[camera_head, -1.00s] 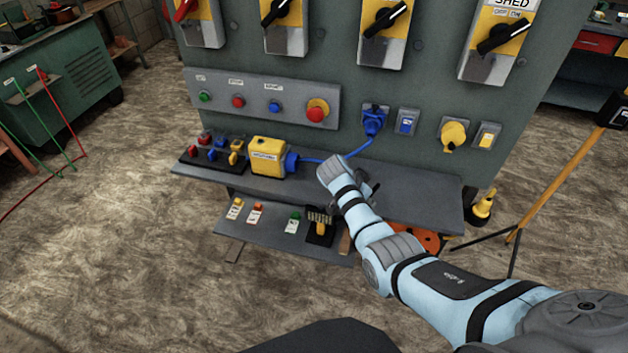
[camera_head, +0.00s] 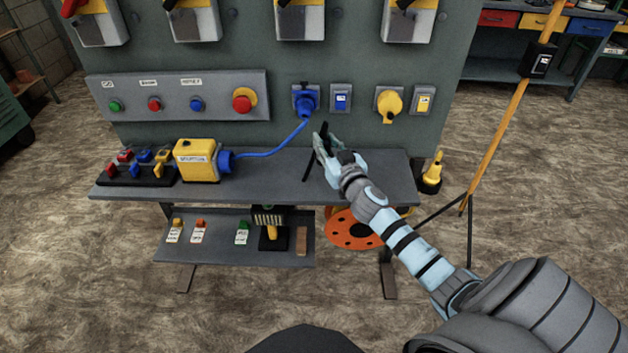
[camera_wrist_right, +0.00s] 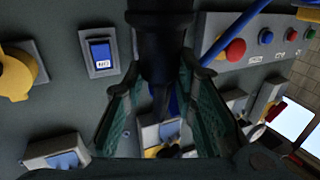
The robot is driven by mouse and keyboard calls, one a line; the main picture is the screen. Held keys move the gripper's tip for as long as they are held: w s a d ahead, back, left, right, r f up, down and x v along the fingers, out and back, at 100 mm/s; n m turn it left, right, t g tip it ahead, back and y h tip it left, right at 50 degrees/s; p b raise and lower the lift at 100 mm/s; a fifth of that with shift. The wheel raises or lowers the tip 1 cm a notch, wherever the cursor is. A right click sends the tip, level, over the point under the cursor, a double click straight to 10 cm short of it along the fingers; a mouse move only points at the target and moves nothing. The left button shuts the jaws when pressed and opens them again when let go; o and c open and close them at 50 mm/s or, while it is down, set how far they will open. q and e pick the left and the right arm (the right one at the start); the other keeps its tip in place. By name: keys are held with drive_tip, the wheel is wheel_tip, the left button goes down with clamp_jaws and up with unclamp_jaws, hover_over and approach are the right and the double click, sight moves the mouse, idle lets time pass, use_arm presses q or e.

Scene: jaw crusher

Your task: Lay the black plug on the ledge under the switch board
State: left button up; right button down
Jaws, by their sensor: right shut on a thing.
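The black plug (camera_wrist_right: 160,45) is a dark cylinder between the fingers of my right gripper in the right wrist view. In the head view my right gripper (camera_head: 322,149) is shut on it, and a thin dark piece (camera_head: 308,165) hangs beside the fingers. The gripper is over the right half of the grey ledge (camera_head: 265,185), close to the switch board (camera_head: 350,60). Whether the plug touches the ledge cannot be told. The fingers hide part of the plug. My left gripper is not in view.
A yellow box (camera_head: 197,160) with a blue cable (camera_head: 275,152) running to a blue socket plug (camera_head: 306,102) stands on the ledge's left half. A black tray (camera_head: 135,178) of small coloured pieces is left of it. The ledge between box and gripper is clear.

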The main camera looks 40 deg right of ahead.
wheel_tip(320, 180, down, 9)
drive_tip(key=b, duration=0.5)
drive_tip(key=shift+f, duration=0.2)
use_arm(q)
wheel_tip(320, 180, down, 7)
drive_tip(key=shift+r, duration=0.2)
use_arm(e)
drive_tip(key=shift+r, duration=0.15)
drive_tip(key=c, duration=1.3)
unclamp_jaws()
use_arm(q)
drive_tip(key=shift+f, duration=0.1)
